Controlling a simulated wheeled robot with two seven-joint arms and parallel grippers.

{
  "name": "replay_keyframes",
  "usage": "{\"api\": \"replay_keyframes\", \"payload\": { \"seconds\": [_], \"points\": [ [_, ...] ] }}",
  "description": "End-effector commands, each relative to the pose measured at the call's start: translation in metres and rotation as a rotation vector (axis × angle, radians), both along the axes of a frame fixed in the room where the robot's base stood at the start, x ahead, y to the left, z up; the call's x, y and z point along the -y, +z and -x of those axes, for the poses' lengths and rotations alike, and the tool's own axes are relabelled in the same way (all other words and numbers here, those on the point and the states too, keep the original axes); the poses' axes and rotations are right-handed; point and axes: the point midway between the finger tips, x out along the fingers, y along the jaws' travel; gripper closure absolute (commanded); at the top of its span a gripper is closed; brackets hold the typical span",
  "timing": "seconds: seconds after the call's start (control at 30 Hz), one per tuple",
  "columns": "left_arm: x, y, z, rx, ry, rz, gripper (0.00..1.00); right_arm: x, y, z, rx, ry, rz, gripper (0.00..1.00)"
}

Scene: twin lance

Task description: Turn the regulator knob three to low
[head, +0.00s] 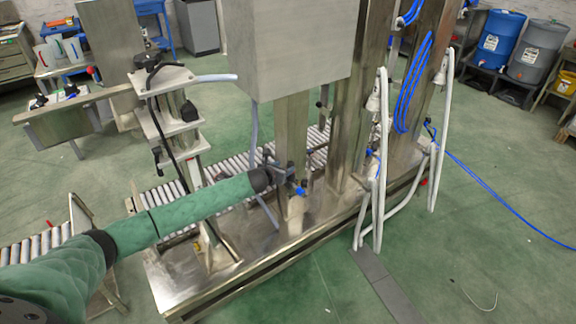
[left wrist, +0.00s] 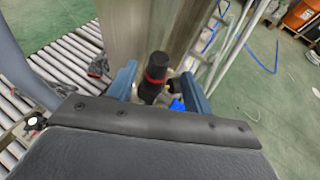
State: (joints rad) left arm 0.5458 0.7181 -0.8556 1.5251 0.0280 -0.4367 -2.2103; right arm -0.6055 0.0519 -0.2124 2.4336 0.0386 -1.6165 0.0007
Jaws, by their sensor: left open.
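A black knob with a red band (left wrist: 154,76) stands up in the left wrist view, in front of a steel column. It looks like a regulator knob, but I see no number on it and cannot read its setting. My left gripper (left wrist: 158,90) is open, with one blue finger on each side of the knob; I cannot tell whether they touch it. In the head view my left gripper (head: 284,179) is at the steel column (head: 292,135), and the knob cannot be made out there. My right gripper is not in view.
A small blue fitting (left wrist: 177,104) sits beside the knob, near the right finger. A large steel box (head: 300,50) hangs above my left gripper. A roller conveyor (head: 165,195) runs behind the steel base (head: 235,270). White pipes (head: 381,160) stand to the right.

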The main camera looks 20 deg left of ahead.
Motion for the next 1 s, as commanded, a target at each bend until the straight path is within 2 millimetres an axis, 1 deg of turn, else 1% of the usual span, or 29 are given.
{"api": "replay_keyframes", "payload": {
  "seconds": [0.03, 0.1, 0.3, 0.47, 0.73, 0.93, 0.97, 1.0],
  "points": [
    [0.003, -0.002, -0.007, -0.001, 0.001, 0.003, 0.49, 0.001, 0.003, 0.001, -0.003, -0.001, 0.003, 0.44],
    [0.004, -0.006, -0.015, 0.000, 0.002, 0.001, 0.49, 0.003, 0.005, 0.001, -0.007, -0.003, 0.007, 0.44],
    [0.008, -0.013, -0.032, 0.000, 0.001, 0.002, 0.49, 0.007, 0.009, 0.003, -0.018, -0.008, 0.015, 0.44],
    [0.009, -0.016, -0.038, -0.001, 0.002, 0.001, 0.49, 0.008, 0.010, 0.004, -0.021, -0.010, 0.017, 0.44],
    [0.009, -0.017, -0.038, -0.001, 0.001, 0.002, 0.49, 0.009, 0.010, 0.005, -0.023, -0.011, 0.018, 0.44],
    [0.009, -0.017, -0.038, -0.001, 0.001, 0.002, 0.88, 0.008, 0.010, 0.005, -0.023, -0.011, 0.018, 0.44],
    [0.009, -0.017, -0.038, -0.001, 0.001, 0.002, 0.94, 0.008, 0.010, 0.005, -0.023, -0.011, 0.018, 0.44],
    [0.009, -0.017, -0.038, -0.001, 0.001, 0.002, 0.94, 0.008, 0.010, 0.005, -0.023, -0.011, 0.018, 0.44]
  ]
}}
